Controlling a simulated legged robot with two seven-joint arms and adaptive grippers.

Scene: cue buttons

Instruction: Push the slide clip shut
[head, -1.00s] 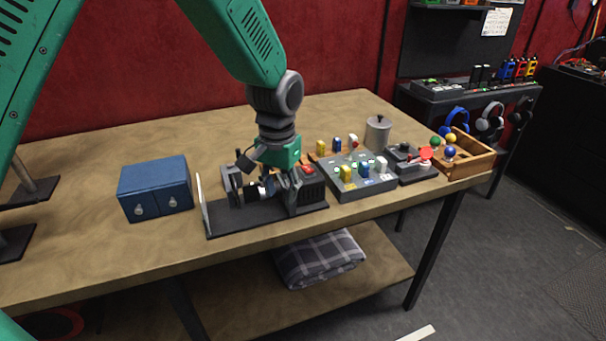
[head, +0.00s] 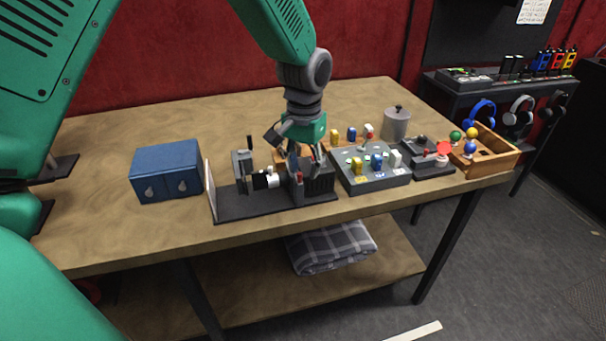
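A dark flat base (head: 250,204) on the table carries a thin upright pale plate (head: 210,190) at its left end. On it stand a grey upright piece (head: 242,170) with a black tab on top, a short black-and-white part (head: 266,181), and a dark ribbed block (head: 316,182) at the right end. Which part is the slide clip is hard to tell at this size. My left gripper (head: 291,157) points down at the dark block, overlapping its left and top side in the head view; contact is unclear. Its fingers are small and partly hidden. My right gripper is out of view.
A blue two-knob box (head: 166,168) stands to the left. To the right are a grey panel with coloured buttons (head: 371,178), a lidded grey pot (head: 396,122), a joystick-like device (head: 424,160) and a wooden tray with coloured balls (head: 497,160). The table's back left is free.

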